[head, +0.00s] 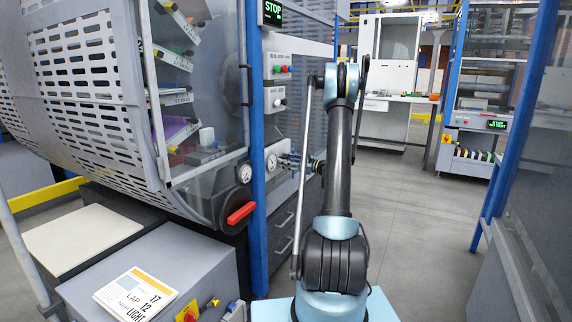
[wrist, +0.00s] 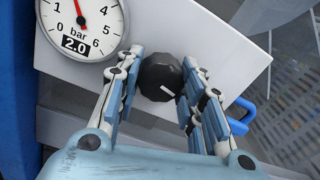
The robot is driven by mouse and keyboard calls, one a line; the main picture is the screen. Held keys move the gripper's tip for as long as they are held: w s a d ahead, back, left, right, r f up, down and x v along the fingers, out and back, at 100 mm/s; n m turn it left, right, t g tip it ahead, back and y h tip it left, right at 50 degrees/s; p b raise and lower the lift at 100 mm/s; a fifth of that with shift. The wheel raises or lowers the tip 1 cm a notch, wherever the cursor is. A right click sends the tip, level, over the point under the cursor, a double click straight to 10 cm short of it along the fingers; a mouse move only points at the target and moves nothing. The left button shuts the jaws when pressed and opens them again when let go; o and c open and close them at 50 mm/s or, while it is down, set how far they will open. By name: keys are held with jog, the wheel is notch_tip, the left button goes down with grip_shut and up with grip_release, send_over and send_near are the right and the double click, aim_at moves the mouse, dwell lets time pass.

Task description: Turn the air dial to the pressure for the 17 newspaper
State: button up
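The air dial (wrist: 161,77) is a round black knob with a white mark, on a pale panel in the wrist view. My gripper (wrist: 161,62) has its fingers on either side of the knob, with a narrow gap on the left; contact on the right is unclear. In the head view my gripper (head: 287,162) is at the panel by the blue post, and the knob is hidden. The pressure gauge (wrist: 80,20) beside the knob shows 2.0 bar on its small display; its red needle points up. The newspaper (head: 135,294) on the grey cabinet reads 17, LAP 12, LIGHT.
A blue post (head: 256,130) stands left of the panel. A blue hook-like part (wrist: 242,112) is right of the knob in the wrist view. Open floor (head: 420,220) lies to the right.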

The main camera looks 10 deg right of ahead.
jog(key=shift+c, duration=1)
jog(key=shift+n, duration=1.2)
jog(key=o, duration=0.8)
jog(key=shift+d, duration=0.1)
jog(key=v, duration=1.1)
jog(key=shift+s+d, duration=0.3)
